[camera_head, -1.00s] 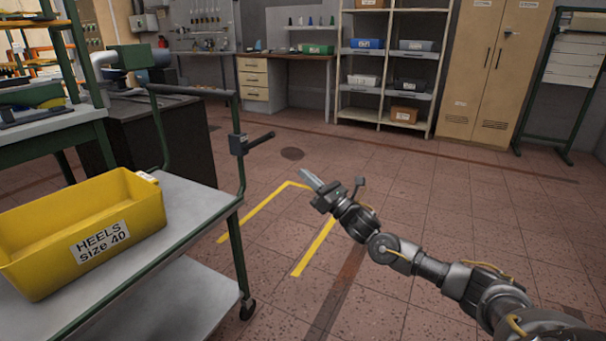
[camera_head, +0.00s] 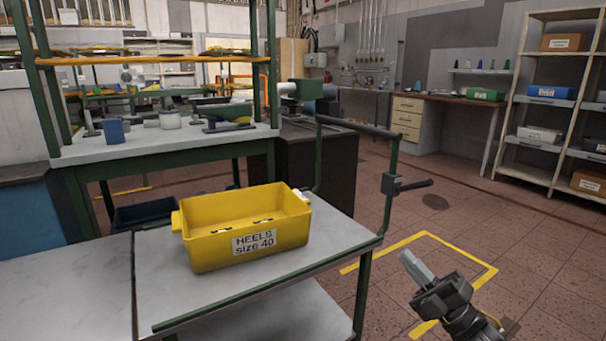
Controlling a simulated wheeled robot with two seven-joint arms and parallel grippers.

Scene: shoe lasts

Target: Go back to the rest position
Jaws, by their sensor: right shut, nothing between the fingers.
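My right gripper (camera_head: 416,267) is at the lower right of the head view, in the air over the tiled floor, with its fingers shut and nothing between them. It is to the right of the cart and apart from it. My left gripper is not in view. A yellow bin (camera_head: 210,250) labelled "HEELS size 40" stands upright on the grey top of the cart (camera_head: 330,240). Small items show at the bottom of the bin, too small to identify.
A green-framed workbench (camera_head: 160,148) with several items stands behind the cart. The cart's handle (camera_head: 408,186) sticks out toward the right. A dark cabinet (camera_head: 330,165) stands behind it. A shelf rack (camera_head: 520,175) is at far right. Floor with yellow marking (camera_head: 480,255) is open at right.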

